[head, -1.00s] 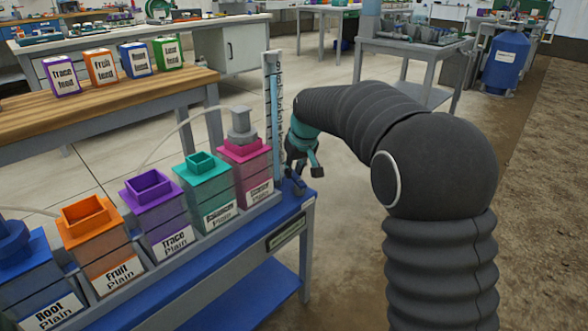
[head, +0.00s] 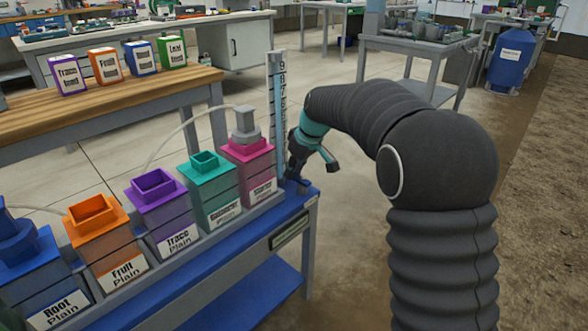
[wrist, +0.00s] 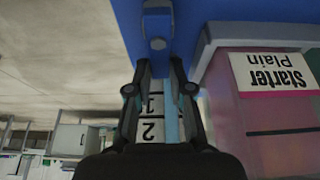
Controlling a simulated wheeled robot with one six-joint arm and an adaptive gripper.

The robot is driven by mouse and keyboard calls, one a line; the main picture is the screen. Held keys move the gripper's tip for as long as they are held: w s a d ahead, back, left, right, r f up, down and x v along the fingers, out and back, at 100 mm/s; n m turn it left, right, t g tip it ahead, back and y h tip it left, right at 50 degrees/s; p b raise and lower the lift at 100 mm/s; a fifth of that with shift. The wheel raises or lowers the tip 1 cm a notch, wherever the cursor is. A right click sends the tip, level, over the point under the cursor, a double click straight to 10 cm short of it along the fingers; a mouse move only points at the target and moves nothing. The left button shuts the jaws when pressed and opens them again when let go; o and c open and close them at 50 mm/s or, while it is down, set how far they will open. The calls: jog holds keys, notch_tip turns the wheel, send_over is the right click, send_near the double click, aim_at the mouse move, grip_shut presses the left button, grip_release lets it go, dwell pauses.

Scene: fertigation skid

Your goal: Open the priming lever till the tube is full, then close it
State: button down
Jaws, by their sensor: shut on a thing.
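The tall measuring tube (head: 279,110) stands upright at the bench's right end, beside a numbered scale. A light blue strip runs up much of it, but its exact top is too small to read. In the wrist view, the lower tube (wrist: 172,125) shows light blue beside marks 1 and 2. My gripper (head: 297,178) is low in front of the tube.
The pink Starter tank (head: 250,170), with a grey cap and pale hose, stands just left of the tube. Teal, purple, orange and blue tanks continue left along the blue bench (head: 255,240). Open floor lies to the right. Feed boxes (head: 105,66) stand on a wooden bench behind.

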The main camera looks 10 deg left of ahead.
aim_at(307, 181)
jog(key=c, duration=1)
grip_release()
jog(key=shift+c, duration=0.2)
jog(key=v, duration=1.2)
jog(key=shift+w, duration=0.1)
